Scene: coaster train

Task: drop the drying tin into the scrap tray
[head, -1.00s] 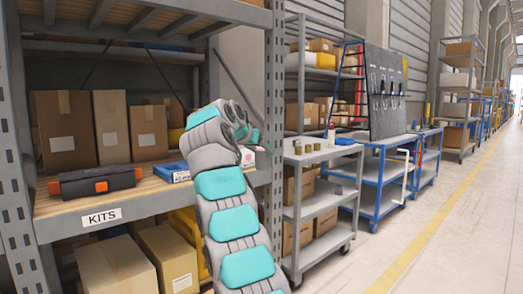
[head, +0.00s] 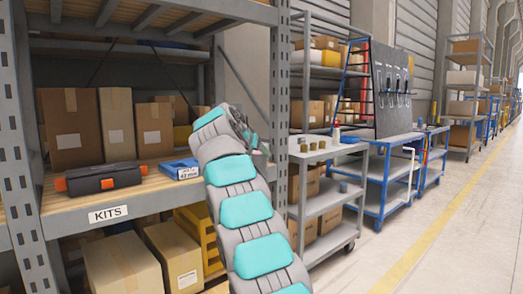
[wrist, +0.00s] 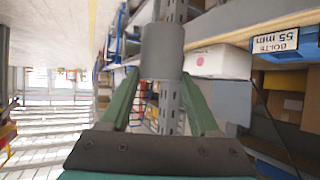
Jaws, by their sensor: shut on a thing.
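In the wrist view a plain grey cylindrical tin (wrist: 161,50) sits between the green fingers of my gripper (wrist: 161,75). My gripper is shut on it and holds it clear of any surface. In the head view my gripper (head: 252,140) shows only as a bit of green beyond my arm, at the right end of the shelf. The tin cannot be made out there. I cannot pick out a scrap tray in either view.
The KITS shelf (head: 150,193) holds a black case with orange latches (head: 103,179), a blue bin (head: 181,169) and cardboard boxes. A grey trolley (head: 330,152) with small tins on top stands right of the rack post. A white box (wrist: 218,61) is near the gripper. The right-hand floor is clear.

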